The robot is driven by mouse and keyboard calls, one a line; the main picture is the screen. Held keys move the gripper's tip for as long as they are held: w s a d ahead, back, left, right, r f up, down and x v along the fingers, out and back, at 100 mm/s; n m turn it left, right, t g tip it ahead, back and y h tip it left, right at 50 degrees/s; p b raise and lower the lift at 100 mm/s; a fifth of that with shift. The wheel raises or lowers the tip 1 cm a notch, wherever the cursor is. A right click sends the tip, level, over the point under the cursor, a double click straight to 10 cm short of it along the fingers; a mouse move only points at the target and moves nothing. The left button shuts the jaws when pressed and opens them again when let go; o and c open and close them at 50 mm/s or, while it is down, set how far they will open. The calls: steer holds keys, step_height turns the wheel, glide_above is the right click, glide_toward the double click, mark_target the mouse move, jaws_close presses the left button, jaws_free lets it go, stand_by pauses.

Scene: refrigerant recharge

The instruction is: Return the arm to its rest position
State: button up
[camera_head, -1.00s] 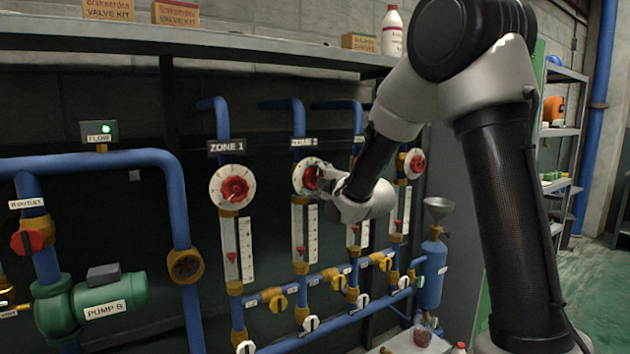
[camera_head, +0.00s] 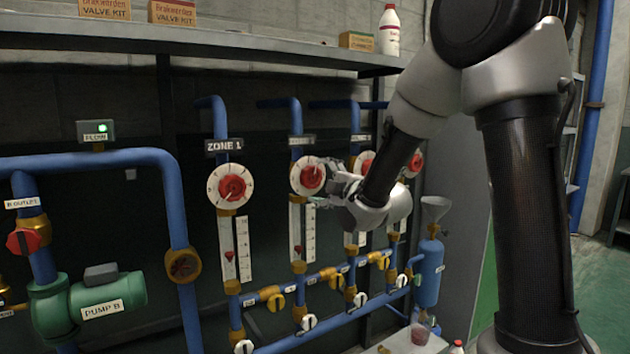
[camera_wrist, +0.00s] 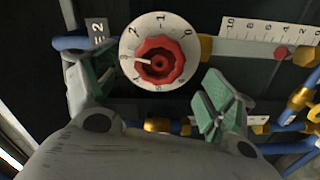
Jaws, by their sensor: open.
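My gripper (camera_head: 335,185) is open and empty, just to the right of the zone 2 dial (camera_head: 308,175), a white scale disc with a red knob. In the wrist view the two green-padded fingers (camera_wrist: 155,95) are spread apart, with the dial (camera_wrist: 158,55) beyond and between them. Its red knob is fully visible and nothing grips it. My arm reaches down from the upper right and partly hides the third dial (camera_head: 366,160).
The zone 1 dial (camera_head: 231,185) stands to the left and a fourth dial (camera_head: 414,163) to the right. Below are flow gauges, yellow valves and blue pipes. A shelf (camera_head: 250,52) runs above. A blue cylinder with a funnel (camera_head: 428,270) stands right of the pipes.

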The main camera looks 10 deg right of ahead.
steer(key=shift+v, duration=1.15)
steer(key=s+d+f+m+g+h, duration=0.1)
steer(key=s+f+m+g+h, duration=0.15)
steer(key=f, duration=0.35)
steer(key=s+d+f+m+g+h, duration=0.1)
steer(key=d+f+m+g, duration=0.1)
steer(key=f+m+g, duration=0.3)
steer(key=s+d+f+m+g+h, duration=0.1)
steer(key=s+d+f+m+g, duration=0.25)
steer(key=s, duration=0.55)
steer(key=s+d+r+m, duration=0.2)
steer(key=s, duration=0.6)
steer(key=s+d+r+m+g, duration=0.1)
steer(key=s+d+r+m, duration=0.1)
steer(key=s, duration=0.5)
steer(key=s+d+r+m+h, duration=0.1)
steer(key=s+d+r+m, duration=0.1)
steer(key=s, duration=0.6)
steer(key=shift+s+r+m+g, duration=0.3)
steer(key=shift+r+m+g, duration=0.1)
steer(key=shift+r+m, duration=0.55)
